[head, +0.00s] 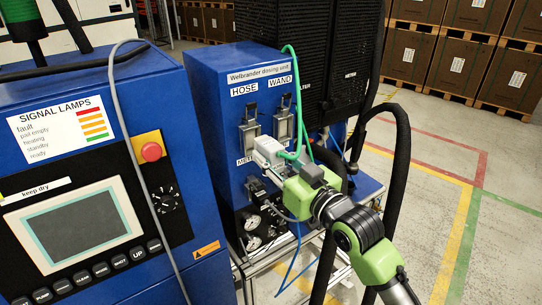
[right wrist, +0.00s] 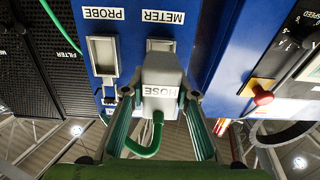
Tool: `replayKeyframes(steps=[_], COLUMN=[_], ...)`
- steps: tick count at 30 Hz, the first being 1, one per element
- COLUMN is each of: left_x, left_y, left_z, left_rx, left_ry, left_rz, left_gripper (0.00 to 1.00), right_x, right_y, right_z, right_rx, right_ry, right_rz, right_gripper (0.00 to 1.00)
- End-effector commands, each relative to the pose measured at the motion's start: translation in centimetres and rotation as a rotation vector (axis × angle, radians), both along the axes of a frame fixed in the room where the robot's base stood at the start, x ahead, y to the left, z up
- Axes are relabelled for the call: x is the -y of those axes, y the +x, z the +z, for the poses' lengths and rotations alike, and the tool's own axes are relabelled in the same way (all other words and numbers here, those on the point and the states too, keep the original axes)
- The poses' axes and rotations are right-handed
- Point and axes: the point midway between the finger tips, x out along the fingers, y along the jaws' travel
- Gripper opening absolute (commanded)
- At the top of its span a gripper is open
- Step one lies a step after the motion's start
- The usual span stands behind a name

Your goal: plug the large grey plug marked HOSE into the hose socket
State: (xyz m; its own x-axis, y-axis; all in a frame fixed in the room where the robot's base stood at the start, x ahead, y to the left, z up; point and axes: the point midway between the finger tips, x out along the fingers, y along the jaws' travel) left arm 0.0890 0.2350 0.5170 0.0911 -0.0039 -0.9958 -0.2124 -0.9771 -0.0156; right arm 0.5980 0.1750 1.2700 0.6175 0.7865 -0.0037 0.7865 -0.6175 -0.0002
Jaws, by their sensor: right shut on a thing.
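The large grey plug (head: 268,150), with a green cable, is in my right gripper (head: 281,164). In the right wrist view its HOSE label (right wrist: 160,91) shows upside down between the two fingers (right wrist: 160,110). The hose socket (head: 250,134) is under the HOSE label on the blue dosing unit, with its lever above it. The plug is at the lower front of that socket in the head view, pointing toward the panel. In the wrist view the plug covers most of the socket behind it. I cannot tell whether they touch. My left gripper is not in view.
The wand socket (head: 284,124) is just right of the hose socket. Gauges (head: 252,232) and small fittings are below on the unit. A blue cabinet (head: 95,180) with a screen and red button stands at left. A thick black hose (head: 400,160) loops behind my right arm.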

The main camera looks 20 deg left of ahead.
Motion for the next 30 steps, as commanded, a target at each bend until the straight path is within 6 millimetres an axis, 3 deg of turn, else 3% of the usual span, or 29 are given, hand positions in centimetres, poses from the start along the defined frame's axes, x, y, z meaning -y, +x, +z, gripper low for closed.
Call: replayKeyframes(steps=[30], left_x=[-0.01], left_y=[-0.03], left_z=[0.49], left_rx=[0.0], left_ry=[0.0], left_rz=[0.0], left_gripper=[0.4], right_x=[-0.37], right_y=[0.33], right_z=[0.08], right_rx=[0.001], right_ry=[0.002], right_rz=[0.0], right_gripper=[0.02])
